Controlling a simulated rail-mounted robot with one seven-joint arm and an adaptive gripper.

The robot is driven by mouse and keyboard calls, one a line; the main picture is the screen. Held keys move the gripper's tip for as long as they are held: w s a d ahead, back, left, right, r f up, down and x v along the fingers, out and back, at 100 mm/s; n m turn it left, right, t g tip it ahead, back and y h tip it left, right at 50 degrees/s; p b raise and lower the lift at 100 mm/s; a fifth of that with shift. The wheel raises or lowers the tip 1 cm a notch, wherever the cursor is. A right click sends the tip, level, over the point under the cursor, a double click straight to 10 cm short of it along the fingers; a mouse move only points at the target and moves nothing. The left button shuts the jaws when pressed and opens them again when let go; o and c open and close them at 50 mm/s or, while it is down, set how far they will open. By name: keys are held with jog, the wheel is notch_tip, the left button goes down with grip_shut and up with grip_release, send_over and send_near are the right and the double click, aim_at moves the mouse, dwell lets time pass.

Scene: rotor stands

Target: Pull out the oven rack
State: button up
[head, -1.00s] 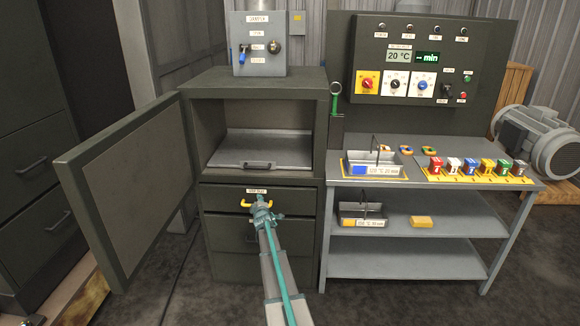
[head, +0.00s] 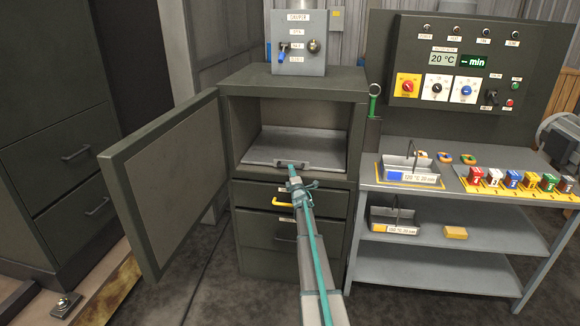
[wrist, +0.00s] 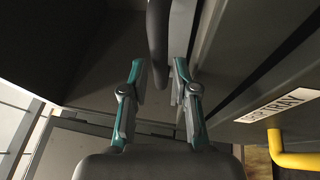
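The oven rack (head: 290,146) is a flat grey sheet inside the open oven chamber, with a dark bar handle (head: 306,165) at its front edge. My gripper (head: 292,171) is at the chamber's front, right at this handle. In the wrist view my gripper (wrist: 160,72) is open, with the dark handle (wrist: 158,38) reaching down between its two fingertips. A gap shows on each side of the bar, so the fingers do not appear closed on it. In the head view my gripper covers part of the handle.
The oven door (head: 170,190) stands open at the left. Below the chamber is a drawer with a yellow handle (head: 282,203), close to my gripper; it also shows in the wrist view (wrist: 292,158). A grey bench (head: 450,198) with trays and coloured blocks stands at the right.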

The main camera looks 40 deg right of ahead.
jog(key=x, duration=0.3)
jog(key=shift+w+d+p, duration=0.15)
jog(key=shift+w+p, duration=0.1)
jog(key=shift+p, duration=0.1)
jog(key=shift+c, duration=0.4)
grip_shut()
